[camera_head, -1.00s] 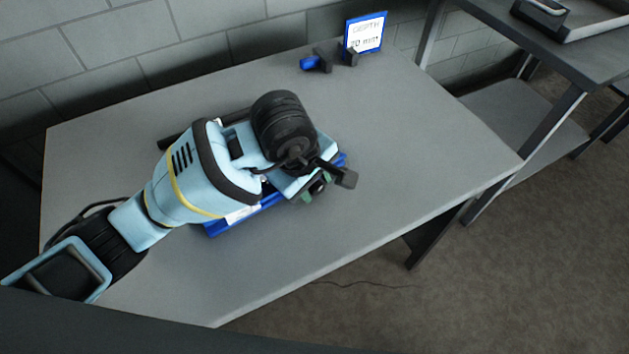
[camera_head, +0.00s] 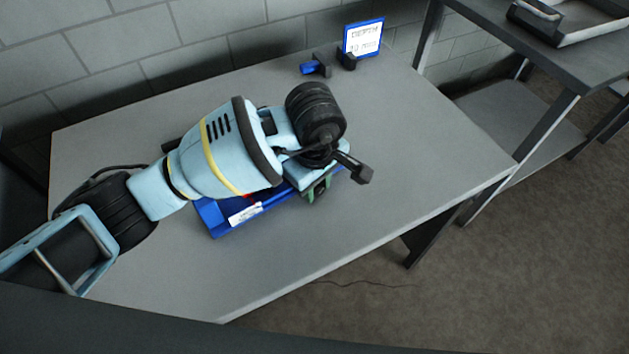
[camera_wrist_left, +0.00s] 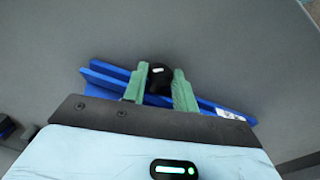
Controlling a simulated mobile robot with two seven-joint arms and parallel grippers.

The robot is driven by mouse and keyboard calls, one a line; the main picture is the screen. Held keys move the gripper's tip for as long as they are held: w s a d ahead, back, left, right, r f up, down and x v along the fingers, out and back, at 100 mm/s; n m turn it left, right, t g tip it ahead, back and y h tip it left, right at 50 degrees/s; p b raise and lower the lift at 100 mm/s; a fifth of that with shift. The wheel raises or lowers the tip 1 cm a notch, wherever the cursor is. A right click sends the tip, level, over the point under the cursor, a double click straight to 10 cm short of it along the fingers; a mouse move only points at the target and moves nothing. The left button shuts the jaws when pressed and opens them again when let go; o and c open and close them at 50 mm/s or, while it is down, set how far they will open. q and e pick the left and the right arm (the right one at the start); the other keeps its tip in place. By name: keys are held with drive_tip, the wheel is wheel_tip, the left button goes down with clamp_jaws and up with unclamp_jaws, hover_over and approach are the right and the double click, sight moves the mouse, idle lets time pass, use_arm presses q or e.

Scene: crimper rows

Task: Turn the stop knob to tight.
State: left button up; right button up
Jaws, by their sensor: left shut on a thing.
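A blue device (camera_head: 213,217) with a white label (camera_head: 245,214) lies on the grey table, mostly hidden under my left arm; a bit of red shows beside the arm. My left gripper (camera_head: 318,189) is over the device's right end, its green fingers partly hidden by my wrist. In the left wrist view, the green fingers (camera_wrist_left: 159,90) are shut on a black knob (camera_wrist_left: 160,73) at the blue device (camera_wrist_left: 108,70). The knob's markings and the word it points to cannot be read. My right gripper is not in view.
A blue-framed sign (camera_head: 363,38) reading "DEPTH" and a millimetre figure stands at the table's back edge, with a black and blue tool part (camera_head: 318,65) beside it. A tray (camera_head: 575,22) sits on a shelf at the upper right. The table's (camera_head: 430,140) right part is clear.

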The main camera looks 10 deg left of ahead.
use_arm(q)
drive_tip(key=shift+w+d+f+g+y, duration=0.1)
drive_tip(key=shift+g+y, duration=0.4)
drive_tip(key=shift+y, duration=0.05)
drive_tip(key=shift+w+d+g+y, duration=0.1)
drive_tip(key=shift+g+y, duration=0.4)
drive_tip(key=shift+y, duration=0.05)
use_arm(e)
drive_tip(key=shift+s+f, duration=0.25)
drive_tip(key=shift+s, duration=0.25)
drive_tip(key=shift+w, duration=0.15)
use_arm(q)
drive_tip(key=o, duration=0.7)
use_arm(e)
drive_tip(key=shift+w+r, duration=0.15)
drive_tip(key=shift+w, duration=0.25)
use_arm(q)
drive_tip(key=v, duration=0.7)
drive_tip(key=shift+r+b, duration=0.3)
drive_tip(key=shift+r, duration=0.15)
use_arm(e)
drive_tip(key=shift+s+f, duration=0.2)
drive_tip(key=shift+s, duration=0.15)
